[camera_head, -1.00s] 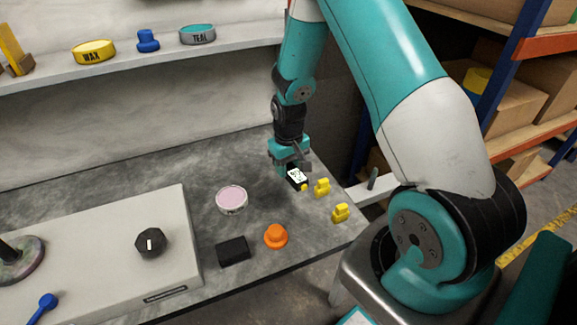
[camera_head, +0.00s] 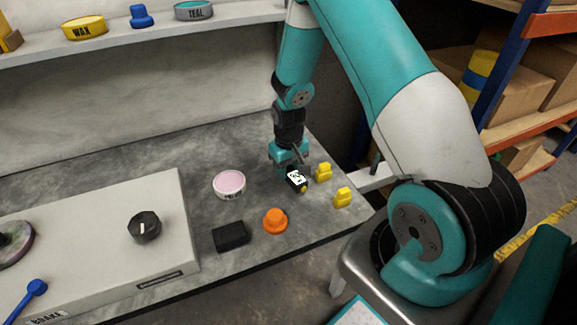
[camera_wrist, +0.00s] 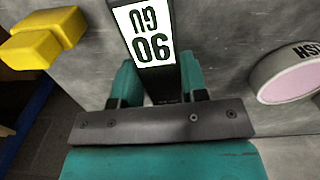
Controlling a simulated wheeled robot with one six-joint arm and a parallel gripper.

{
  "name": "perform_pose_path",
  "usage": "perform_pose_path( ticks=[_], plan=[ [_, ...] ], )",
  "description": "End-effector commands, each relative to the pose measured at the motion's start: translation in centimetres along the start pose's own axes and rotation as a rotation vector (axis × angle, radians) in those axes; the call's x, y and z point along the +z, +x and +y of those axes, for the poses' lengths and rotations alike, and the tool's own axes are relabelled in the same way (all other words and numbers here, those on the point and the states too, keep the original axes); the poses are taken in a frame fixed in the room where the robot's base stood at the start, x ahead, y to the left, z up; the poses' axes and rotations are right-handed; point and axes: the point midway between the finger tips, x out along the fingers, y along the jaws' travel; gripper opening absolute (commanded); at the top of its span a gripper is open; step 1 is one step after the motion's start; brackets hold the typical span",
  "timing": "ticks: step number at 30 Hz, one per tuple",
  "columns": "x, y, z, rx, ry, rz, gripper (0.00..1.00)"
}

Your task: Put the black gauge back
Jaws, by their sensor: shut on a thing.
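The black gauge (camera_head: 297,180) is a dark block with a white display and a small yellow part at its near end. My gripper (camera_head: 291,163) is shut on it, beside the yellow pieces near the table's right side. In the wrist view the gauge (camera_wrist: 148,40) stands between the teal fingers (camera_wrist: 158,85), with "90" and "UG" on its display, upside down or mirrored in part. I cannot tell whether its underside touches the table.
Two yellow pieces (camera_head: 323,172) (camera_head: 343,197) stand right of the gauge. A grey panel (camera_head: 95,250) fills the left. The back table is clear.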

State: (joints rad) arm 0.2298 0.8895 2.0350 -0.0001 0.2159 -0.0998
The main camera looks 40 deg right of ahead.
Motion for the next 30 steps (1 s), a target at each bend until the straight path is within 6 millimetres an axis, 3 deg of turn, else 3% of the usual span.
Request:
perform_pose_path(
  ticks=[29, 30],
  plan=[
    [0.0, 1.3, 0.0, 0.000, 0.000, -0.001, 0.08],
    [0.0, 1.2, 0.0, 0.000, 0.000, 0.000, 0.49]
  ],
)
